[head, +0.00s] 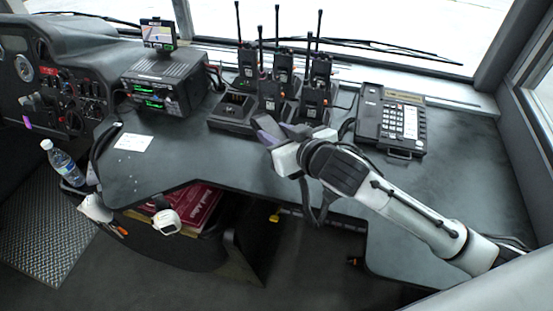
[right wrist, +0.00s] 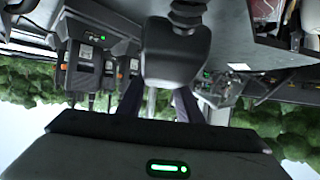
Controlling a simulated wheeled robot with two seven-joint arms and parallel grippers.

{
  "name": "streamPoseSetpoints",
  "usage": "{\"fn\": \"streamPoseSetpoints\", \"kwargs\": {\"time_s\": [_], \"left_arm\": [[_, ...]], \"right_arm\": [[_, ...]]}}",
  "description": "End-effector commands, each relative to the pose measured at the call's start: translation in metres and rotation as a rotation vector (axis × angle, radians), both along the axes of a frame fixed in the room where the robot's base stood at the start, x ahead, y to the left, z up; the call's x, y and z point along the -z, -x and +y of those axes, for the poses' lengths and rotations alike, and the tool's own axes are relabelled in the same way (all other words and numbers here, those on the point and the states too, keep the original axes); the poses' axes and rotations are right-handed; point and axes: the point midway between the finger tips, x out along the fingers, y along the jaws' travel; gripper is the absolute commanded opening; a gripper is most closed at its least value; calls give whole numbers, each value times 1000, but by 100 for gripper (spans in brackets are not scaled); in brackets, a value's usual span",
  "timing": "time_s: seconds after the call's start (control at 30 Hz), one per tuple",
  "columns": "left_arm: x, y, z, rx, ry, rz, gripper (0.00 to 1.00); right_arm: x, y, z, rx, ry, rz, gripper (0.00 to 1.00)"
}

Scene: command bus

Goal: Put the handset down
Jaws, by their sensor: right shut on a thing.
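My right gripper (head: 268,131) is over the console top, in front of the radio charger. It is shut on the dark handset (right wrist: 176,52), which shows between its two fingers in the right wrist view. In the head view I cannot clearly make out the handset behind the gripper. A dark cord-like loop (head: 319,208) hangs below my right wrist. The desk phone unit (head: 393,118), with a keypad and a display, sits on the console to the right of the gripper. My left gripper is not in view.
Several handheld radios (head: 283,65) with tall antennas stand in a charger (head: 232,112) behind the gripper. A radio set (head: 166,82) with a small screen (head: 159,35) on top is to the left. A paper card (head: 133,142) lies on the console. A bottle (head: 62,164) stands at far left.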

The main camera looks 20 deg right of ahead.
Motion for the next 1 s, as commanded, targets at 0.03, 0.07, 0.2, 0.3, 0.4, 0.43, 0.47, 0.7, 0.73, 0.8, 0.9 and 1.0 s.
{"fn": "streamPoseSetpoints", "kwargs": {"time_s": [0.03, 0.07, 0.2, 0.3, 0.4, 0.43, 0.47, 0.7, 0.73, 0.8, 0.9, 1.0], "left_arm": [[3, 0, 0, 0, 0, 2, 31], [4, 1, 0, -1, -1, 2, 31], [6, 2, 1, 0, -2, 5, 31], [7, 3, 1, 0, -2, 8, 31], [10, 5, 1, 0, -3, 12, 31], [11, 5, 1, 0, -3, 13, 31], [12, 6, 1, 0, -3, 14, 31], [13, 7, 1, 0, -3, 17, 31], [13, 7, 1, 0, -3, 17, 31], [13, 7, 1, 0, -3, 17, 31], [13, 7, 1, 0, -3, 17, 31], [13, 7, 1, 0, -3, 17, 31]], "right_arm": [[13, 0, -1, 1, 1, 3, 6], [18, 0, -1, 1, 1, 3, 6], [33, 0, 0, 0, -1, -1, 6], [39, 0, 0, 0, -1, 0, 6], [52, 1, 0, -1, 0, 2, 6], [56, 0, 0, 0, 0, 3, 6], [61, 0, 0, 0, -1, 2, 6], [73, 0, 0, 0, -2, -2, 6], [73, 0, 0, 0, -1, -1, 6], [74, 0, 0, 0, -1, 1, 39], [74, 0, 0, 0, -1, 1, 51], [73, 0, 0, 0, -1, 1, 51]]}}
